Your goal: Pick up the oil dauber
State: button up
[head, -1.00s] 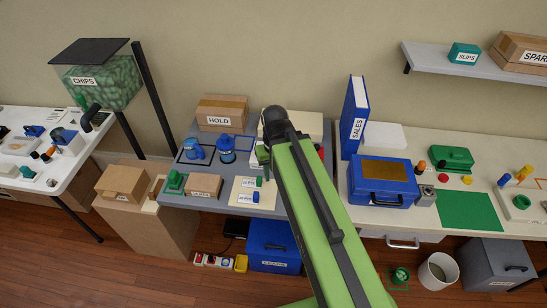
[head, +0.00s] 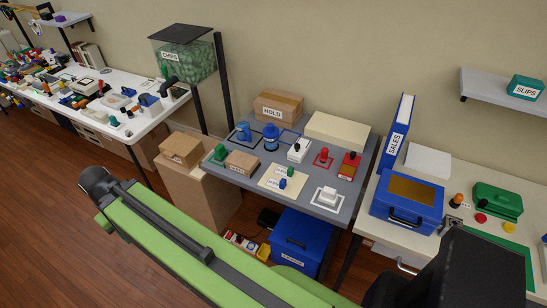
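I cannot tell for certain which item is the oil dauber. A red container with a dark top (head: 350,165) stands at the right end of the grey table; its label is too small to read. An orange piece with a dark top (head: 456,200) stands on the right-hand bench by the blue case. My green arm (head: 185,245) crosses the lower left, with its dark joint at the upper-left end over the floor. My gripper's fingertips do not show. A large black shape, unclear, covers the lower right corner.
The grey table (head: 228,173) also carries a HOLD box (head: 278,106), blue containers and a cream box (head: 337,132). A blue bin (head: 297,243) stands below. A blue case (head: 407,200) is on the right bench. The floor at left is clear.

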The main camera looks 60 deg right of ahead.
aim_at(323, 158)
jog(key=u, duration=0.8)
jog(key=k, duration=1.05)
jog(key=z, duration=1.2)
jog(key=i, duration=1)
